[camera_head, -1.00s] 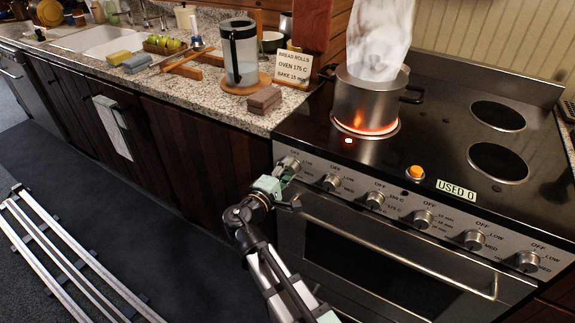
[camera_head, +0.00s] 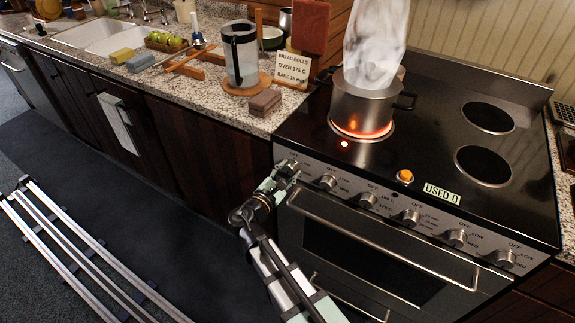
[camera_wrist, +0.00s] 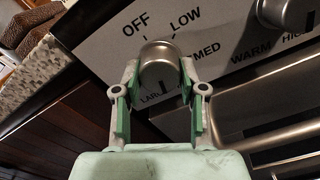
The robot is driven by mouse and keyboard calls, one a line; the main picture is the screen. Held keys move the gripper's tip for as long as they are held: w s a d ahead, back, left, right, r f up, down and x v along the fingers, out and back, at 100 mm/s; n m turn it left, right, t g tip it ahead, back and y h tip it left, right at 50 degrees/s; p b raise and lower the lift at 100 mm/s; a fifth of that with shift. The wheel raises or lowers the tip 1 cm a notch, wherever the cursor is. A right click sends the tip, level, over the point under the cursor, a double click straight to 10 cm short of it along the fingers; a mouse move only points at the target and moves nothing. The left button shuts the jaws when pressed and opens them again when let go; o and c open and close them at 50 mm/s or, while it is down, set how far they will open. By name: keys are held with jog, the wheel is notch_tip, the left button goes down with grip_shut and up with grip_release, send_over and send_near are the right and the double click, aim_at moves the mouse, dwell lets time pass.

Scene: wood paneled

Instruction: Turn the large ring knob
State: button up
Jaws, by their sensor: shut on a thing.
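The large ring knob (camera_wrist: 160,62) is a round metal knob on the stove's front panel. OFF, LOW and MED are printed around it, and a label starting "LAR" is partly covered below it. My gripper (camera_wrist: 160,72) has one finger on each side of the knob and is shut on it. In the head view my gripper (camera_head: 287,172) is at the left end of the knob row and mostly hides this knob. I cannot clearly tell where the knob's pointer stands.
A steaming pot (camera_head: 364,103) stands on a glowing ring of the black stovetop (camera_head: 420,150). The oven handle (camera_head: 385,243) runs just right of my gripper. Several other knobs (camera_head: 410,217) line the panel. A neighbouring knob (camera_wrist: 287,12) is close by.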

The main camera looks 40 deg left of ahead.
jog(key=shift+r+n+p, duration=0.1)
jog(key=shift+n+p, duration=0.85)
jog(key=shift+n, duration=0.35)
jog(key=o, duration=1.1)
jog(key=shift+o, duration=0.2)
jog(key=s+d, duration=0.1)
jog(key=s, duration=1.1)
jog(key=shift+d, duration=0.1)
